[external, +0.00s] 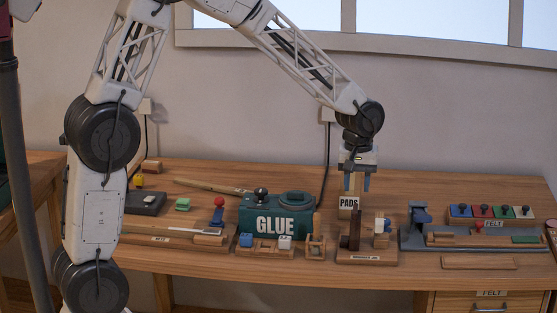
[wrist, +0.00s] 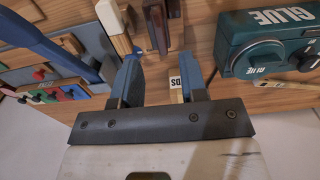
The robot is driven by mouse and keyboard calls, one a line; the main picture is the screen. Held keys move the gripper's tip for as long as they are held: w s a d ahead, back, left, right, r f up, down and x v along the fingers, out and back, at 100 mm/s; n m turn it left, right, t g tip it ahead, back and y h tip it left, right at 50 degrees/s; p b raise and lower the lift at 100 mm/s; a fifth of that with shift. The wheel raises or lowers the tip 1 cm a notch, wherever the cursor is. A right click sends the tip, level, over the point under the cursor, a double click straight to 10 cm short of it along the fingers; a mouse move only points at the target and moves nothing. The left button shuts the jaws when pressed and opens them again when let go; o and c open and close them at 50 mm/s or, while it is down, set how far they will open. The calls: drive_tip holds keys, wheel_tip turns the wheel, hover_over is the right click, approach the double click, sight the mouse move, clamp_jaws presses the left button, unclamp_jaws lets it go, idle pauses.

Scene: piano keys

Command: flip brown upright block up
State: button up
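The dark brown upright block (external: 355,229) stands on a wooden jig base (external: 366,257) right of the centre in the external view. In the wrist view, the block (wrist: 157,26) is at the top, beyond the fingertips. My gripper (external: 357,187) points down above and behind the block, apart from it. In the wrist view, my gripper (wrist: 152,72) has its two blue fingers apart, with a visible gap and nothing clearly held. A wooden box labelled PADS (external: 349,203) is close below the fingers. Its label partly shows by one finger in the wrist view (wrist: 175,83).
The green GLUE unit (external: 276,215) stands left of the jig. A lighter block with white and blue parts (external: 381,228) stands beside the brown block. A blue-grey clamp tool (external: 420,214) and a coloured FELT rack (external: 490,213) are to the right. The table's front strip is mostly clear.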

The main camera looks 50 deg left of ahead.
sight(356, 208)
drive_tip(key=shift+f, duration=3.15)
clamp_jaws()
